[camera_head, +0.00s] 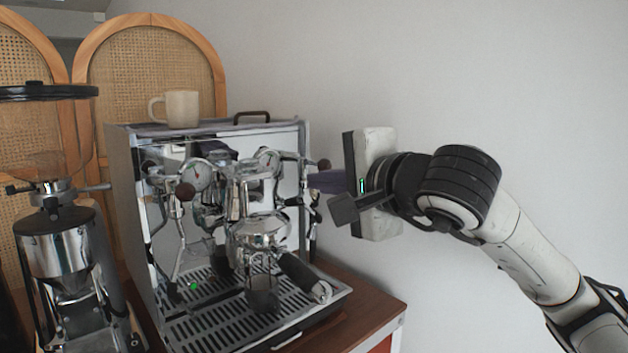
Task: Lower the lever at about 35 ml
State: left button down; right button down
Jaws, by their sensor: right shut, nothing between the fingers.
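The chrome espresso machine (122,190) stands on the cart with its group head (257,230) at the front. A portafilter with a dark handle (300,273) is locked in below the group. A small dark glass or cup (262,294) sits under it on the drip tray; its fill level cannot be read. The brew lever seems to be at the right side of the group, but its exact position is unclear among the chrome parts. My right gripper (331,194) is shut and empty, just right of the machine's front, near a dark knob (323,165). My left gripper is out of view.
A coffee grinder (60,245) stands at the left. A beige mug (182,108) is on top of the machine. The wooden cart top (375,305) ends at the right; a plain wall lies behind. Free room is right of the machine.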

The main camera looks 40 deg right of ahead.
aim_at(302, 196)
jog(key=p+x, duration=0.1)
jog(key=x, duration=0.2)
jog(key=p+x, duration=0.1)
jog(key=x, duration=0.3)
jog(key=shift+r, duration=0.25)
jog(key=shift+f+b, duration=0.1)
jog(key=shift+b, duration=0.2)
dwell(1.2)
dwell(2.6)
